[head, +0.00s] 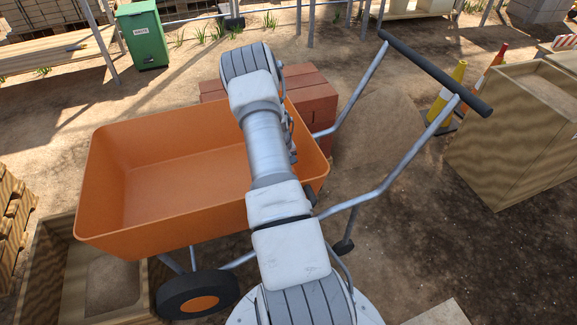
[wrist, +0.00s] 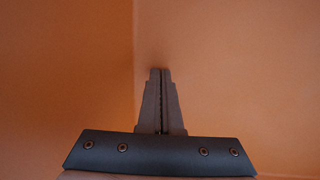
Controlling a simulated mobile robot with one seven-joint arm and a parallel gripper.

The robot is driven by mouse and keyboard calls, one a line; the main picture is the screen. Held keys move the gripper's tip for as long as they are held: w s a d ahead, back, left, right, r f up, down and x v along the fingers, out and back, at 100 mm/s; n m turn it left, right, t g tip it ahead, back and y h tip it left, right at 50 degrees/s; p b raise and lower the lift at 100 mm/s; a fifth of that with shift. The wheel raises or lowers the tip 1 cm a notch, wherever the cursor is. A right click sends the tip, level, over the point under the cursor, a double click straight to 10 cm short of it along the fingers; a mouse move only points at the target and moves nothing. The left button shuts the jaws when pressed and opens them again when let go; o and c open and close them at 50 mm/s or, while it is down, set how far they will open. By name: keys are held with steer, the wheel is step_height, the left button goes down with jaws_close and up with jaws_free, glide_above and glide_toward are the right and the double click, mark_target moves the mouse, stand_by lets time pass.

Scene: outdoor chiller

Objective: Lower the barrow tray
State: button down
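The orange barrow tray (head: 150,225) sits on the wheelbarrow's grey frame in the head view, with its hollow inside facing up towards me and no load visible in it. Whether it is tilted on the frame is hard to tell. My arm crosses over its right part and hides some of it. In the wrist view, my gripper (wrist: 161,72) points at orange walls (wrist: 225,65) that meet at a corner line. Its two fingers are together with nothing visible between them. Whether the tips touch the orange surface is unclear. My gripper is hidden in the head view.
The barrow's black handlebar (head: 432,72) rises at the right; its wheel (head: 197,294) is at the lower left. A wooden box (head: 75,285) stands by the wheel. Red-brown blocks (head: 318,100) lie behind the tray. A wooden crate (head: 500,150) and cones (head: 450,90) stand right.

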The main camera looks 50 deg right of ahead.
steer(key=shift+a+f, duration=0.1)
steer(key=shift+f, duration=0.55)
steer(key=shift+a+f, duration=0.1)
steer(key=shift+w+r, duration=0.1)
steer(key=shift+r, duration=0.35)
step_height(320, 180, up, 14)
steer(key=p, duration=0.5)
steer(key=shift+d+r+p, duration=0.25)
steer(key=shift+p, duration=0.1)
